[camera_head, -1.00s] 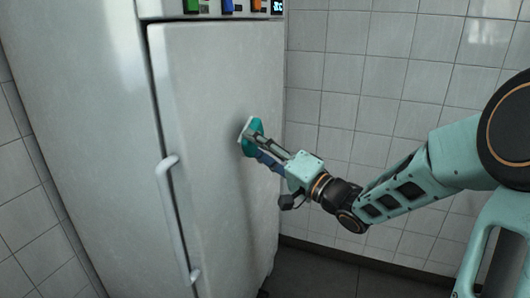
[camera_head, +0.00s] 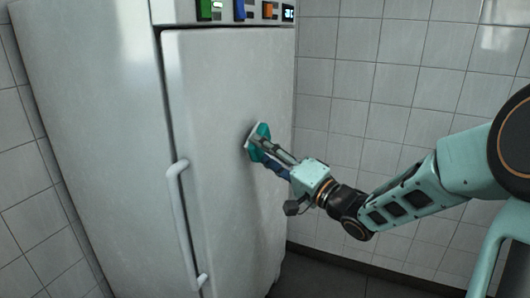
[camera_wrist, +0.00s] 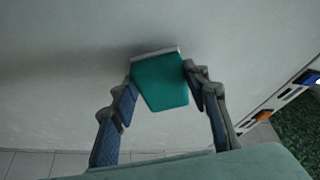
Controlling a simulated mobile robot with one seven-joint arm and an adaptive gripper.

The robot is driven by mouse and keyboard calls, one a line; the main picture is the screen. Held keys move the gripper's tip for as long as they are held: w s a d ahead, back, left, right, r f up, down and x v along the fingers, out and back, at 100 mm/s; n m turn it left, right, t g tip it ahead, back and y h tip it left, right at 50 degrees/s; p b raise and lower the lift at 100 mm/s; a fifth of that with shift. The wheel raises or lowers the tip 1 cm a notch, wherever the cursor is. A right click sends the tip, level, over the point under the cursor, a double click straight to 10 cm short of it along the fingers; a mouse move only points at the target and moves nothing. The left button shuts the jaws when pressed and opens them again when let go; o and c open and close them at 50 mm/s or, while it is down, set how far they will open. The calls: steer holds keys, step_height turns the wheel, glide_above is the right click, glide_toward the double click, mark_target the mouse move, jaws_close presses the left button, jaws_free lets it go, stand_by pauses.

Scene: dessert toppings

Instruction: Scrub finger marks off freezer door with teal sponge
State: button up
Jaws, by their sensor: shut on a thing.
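The teal sponge (camera_head: 260,138) has a thin white layer on the side that faces the freezer door (camera_head: 222,95). My gripper (camera_head: 266,147) is shut on the sponge and holds it at the right-middle part of the door. In the wrist view the sponge (camera_wrist: 160,84) sits between the two fingers, its white edge at the door surface (camera_wrist: 60,70). I cannot tell whether it presses on the door or hovers just off it. A dark smudge or shadow shows around the sponge on the door. No clear finger marks can be made out.
A long vertical handle (camera_head: 183,225) stands out from the door's left side. Above the door is a panel with coloured switches (camera_head: 240,10) and a small display. A tiled wall (camera_head: 350,100) stands to the right, with dark floor (camera_head: 320,280) below.

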steer(key=shift+w+a, duration=0.25)
steer(key=shift+a, duration=0.4)
steer(key=shift+w+d+r+p, duration=0.1)
steer(key=shift+w+d+p, duration=0.05)
steer(key=shift+w+p, duration=0.25)
steer(key=shift+w+d+p, duration=0.25)
steer(key=shift+w+p, duration=0.05)
steer(key=shift+w, duration=0.45)
steer(key=shift+w+d+p, duration=0.25)
steer(key=shift+w, duration=0.45)
steer(key=shift+p, duration=0.35)
steer(key=shift+a, duration=0.1)
steer(key=shift+s+a+p, duration=0.2)
steer(key=shift+s+a, duration=0.05)
steer(key=shift+s, duration=0.4)
steer(key=shift+s+a+p, duration=0.2)
steer(key=shift+s, duration=0.45)
steer(key=shift+s+a+p, duration=0.2)
steer(key=shift+s+a, duration=0.05)
steer(key=shift+s, duration=0.4)
